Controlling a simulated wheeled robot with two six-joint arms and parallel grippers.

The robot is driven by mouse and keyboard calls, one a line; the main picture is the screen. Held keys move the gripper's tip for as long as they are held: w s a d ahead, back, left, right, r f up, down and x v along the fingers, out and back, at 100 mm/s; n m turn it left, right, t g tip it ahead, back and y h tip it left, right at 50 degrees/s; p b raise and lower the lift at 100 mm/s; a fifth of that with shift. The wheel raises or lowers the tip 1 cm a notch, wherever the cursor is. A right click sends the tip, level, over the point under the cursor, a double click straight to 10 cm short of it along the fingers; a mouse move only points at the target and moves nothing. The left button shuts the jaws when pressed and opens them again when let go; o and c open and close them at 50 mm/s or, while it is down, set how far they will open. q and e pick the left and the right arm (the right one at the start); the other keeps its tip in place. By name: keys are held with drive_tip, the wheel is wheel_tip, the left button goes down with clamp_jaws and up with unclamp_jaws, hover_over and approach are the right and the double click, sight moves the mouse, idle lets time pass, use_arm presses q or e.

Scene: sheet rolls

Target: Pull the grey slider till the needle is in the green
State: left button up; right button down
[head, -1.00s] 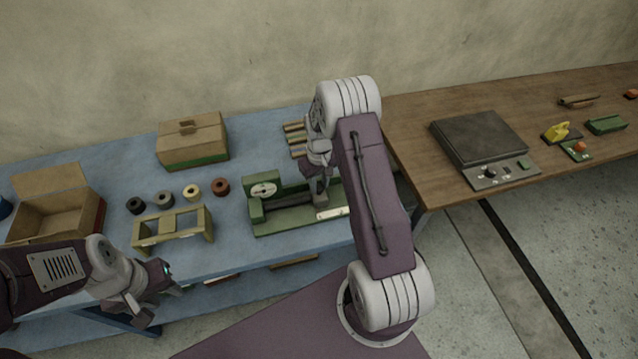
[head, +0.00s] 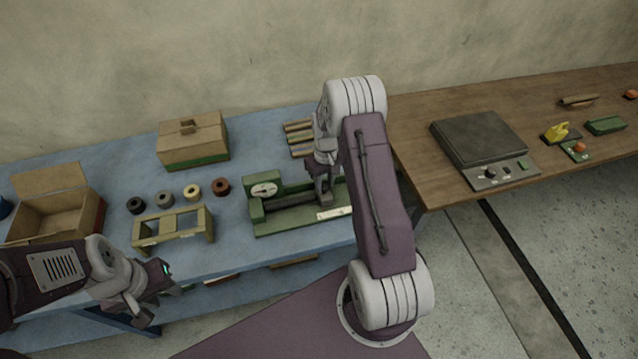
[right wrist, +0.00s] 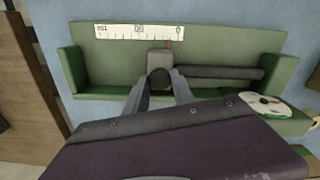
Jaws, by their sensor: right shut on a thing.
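The green gauge device (head: 290,222) stands on the blue table, with a round pale dial (head: 263,190) at its left end. The dial also shows in the right wrist view (right wrist: 268,106), but its needle and coloured zones are too small to read surely. The grey slider (right wrist: 160,58) sits on the device's bed at the end of a dark rod (right wrist: 220,72), beside a white scale (right wrist: 139,31). My right gripper (right wrist: 158,84) is shut on the slider's dark knob. My left gripper (head: 160,284) hangs near the table's front edge, away from the device; its jaws are unclear.
A yellow-green frame (head: 174,229) and several small rolls stand left of the device. An open cardboard box (head: 60,212) and a closed box (head: 192,140) are further left and behind. A wooden table (head: 415,140) with a grey scale-like plate (head: 480,138) stands to the right.

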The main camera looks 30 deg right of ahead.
drive_tip(key=d, duration=0.2)
drive_tip(key=shift+s+d, duration=0.3)
drive_tip(key=c, duration=1.1)
unclamp_jaws()
drive_tip(key=shift+s, duration=0.1)
drive_tip(key=shift+o, duration=0.2)
drive_tip(key=shift+r, duration=0.1)
wheel_tip(320, 180, up, 9)
drive_tip(key=b, duration=0.1)
